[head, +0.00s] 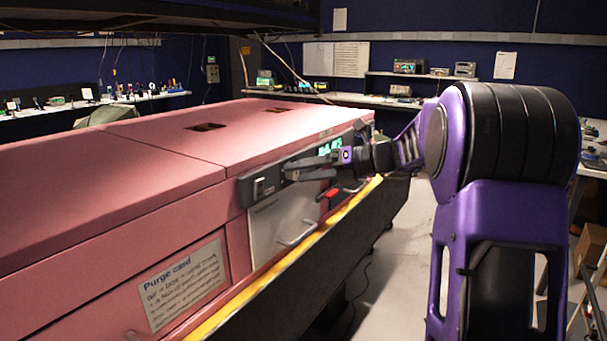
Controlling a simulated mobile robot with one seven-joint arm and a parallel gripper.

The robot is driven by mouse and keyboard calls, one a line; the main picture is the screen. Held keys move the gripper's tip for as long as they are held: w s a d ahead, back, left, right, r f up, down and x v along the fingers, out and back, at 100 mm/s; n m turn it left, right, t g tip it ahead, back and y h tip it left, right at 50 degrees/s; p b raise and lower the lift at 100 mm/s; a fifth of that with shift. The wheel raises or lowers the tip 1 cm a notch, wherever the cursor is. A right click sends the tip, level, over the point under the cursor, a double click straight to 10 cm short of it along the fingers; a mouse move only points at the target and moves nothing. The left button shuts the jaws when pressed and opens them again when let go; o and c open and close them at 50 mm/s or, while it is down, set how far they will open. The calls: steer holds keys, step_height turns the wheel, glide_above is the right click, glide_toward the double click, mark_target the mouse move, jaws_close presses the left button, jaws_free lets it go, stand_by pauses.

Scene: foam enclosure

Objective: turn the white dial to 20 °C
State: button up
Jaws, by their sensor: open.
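My gripper (287,170) is open, with its two dark fingers pointing left at the dark control strip (245,193) on the front of the pink enclosure. I cannot tell whether the fingers touch the strip. No white dial shows clearly; the fingers and wrist cover part of the strip. A green lit display (329,146) is partly visible just above my gripper, its digits too small to read surely. A small pale switch-like part (259,187) sits on the strip left of the fingertips.
A red handle (327,194) and a grey panel with a metal pull (296,235) lie below the strip. A yellow-edged ledge (240,308) runs along the enclosure's front. A "Purge card" label (183,283) is at lower left. Open floor (385,275) lies right of the ledge.

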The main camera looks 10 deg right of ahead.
jaws_close()
stand_by(0.3)
